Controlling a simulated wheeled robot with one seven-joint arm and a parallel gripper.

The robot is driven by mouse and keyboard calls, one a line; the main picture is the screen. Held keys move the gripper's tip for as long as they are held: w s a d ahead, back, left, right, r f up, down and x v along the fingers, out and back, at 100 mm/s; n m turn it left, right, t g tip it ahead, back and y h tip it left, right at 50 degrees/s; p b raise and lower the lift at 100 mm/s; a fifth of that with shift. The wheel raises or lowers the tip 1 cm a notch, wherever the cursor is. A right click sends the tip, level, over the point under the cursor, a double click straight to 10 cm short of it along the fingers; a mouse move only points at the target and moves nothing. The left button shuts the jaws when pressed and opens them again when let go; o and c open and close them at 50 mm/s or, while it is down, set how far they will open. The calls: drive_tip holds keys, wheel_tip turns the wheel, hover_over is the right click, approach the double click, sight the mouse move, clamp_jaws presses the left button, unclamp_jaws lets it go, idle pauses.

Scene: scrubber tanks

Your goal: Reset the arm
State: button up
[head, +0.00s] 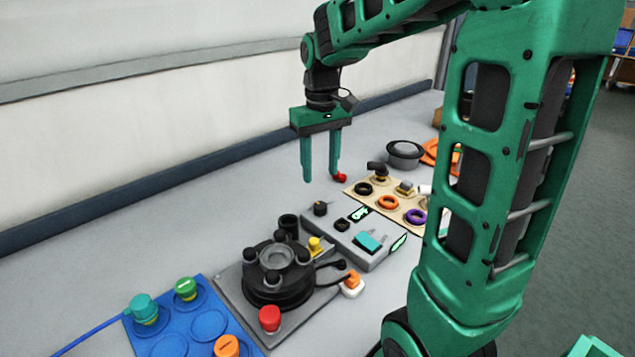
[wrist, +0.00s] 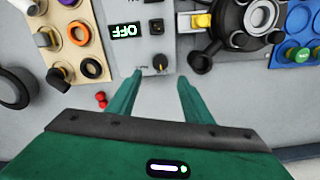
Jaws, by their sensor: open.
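My gripper (head: 321,180) hangs from the green arm above the grey bench in the head view, its two green fingers pointing down and apart. It is open, with nothing between the fingers. In the wrist view the gripper (wrist: 158,82) points towards a grey control box (wrist: 143,38) with a black knob (wrist: 160,64) and a display (wrist: 124,30) reading OFF. The fingers look apart from the box. A small red object (head: 341,177) lies on the bench near the right finger; it also shows in the wrist view (wrist: 100,99).
A dark round device (head: 272,285) on a grey plate stands in front, beside a blue tray (head: 190,339) with coloured caps. A tan board (head: 367,204) with rings and a dark round pot (head: 405,151) stand further back. The bench near the wall is clear.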

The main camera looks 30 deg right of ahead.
drive_tip(key=shift+r, duration=0.55)
drive_tip(key=s+d+f+m, duration=0.2)
drive_tip(key=s+f+m, duration=0.1)
drive_tip(key=s, duration=0.9)
drive_tip(key=s+d+f+m, duration=0.1)
drive_tip(key=s+f+m, duration=0.1)
drive_tip(key=s, duration=1.1)
drive_tip(key=shift+d+f+m, duration=0.35)
drive_tip(key=shift+f+m, duration=0.05)
drive_tip(key=shift+f, duration=0.25)
